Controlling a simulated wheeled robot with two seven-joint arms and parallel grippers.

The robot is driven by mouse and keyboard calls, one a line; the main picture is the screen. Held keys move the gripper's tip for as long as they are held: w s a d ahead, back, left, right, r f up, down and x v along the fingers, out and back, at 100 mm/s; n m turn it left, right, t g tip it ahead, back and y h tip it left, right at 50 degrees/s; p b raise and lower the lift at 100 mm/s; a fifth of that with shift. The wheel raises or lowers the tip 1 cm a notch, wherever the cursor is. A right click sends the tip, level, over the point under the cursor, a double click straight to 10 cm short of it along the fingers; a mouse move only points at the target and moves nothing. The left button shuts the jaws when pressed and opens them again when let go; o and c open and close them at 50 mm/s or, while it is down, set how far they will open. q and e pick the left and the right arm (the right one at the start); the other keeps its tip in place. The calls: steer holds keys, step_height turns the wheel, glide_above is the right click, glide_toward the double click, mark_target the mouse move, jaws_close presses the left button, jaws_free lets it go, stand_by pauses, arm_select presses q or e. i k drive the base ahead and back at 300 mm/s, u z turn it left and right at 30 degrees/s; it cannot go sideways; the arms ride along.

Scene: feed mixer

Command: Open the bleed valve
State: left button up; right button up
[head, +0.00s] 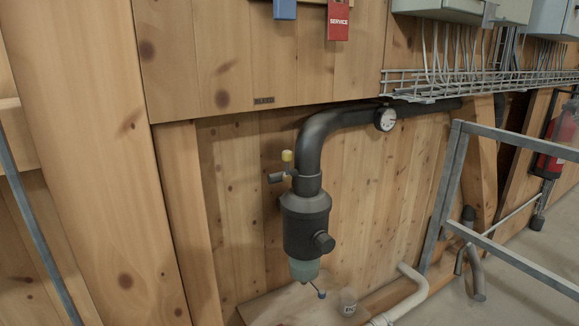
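A dark pipe (313,140) comes down the wooden wall into a black cylindrical filter body (305,222) with a greenish bowl (304,269) at its foot. Whether either fitting is open or shut cannot be told. Neither of my grippers is in view.
A round gauge (385,120) is on the pipe. A wire cable tray (470,82) runs at upper right. A grey metal railing (448,195) stands at right. Red and blue tags hang at the top.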

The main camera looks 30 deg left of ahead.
mark_target(287, 154)
steer(key=u, duration=1.25)
steer(key=i, duration=0.4)
steer(key=u, duration=0.1)
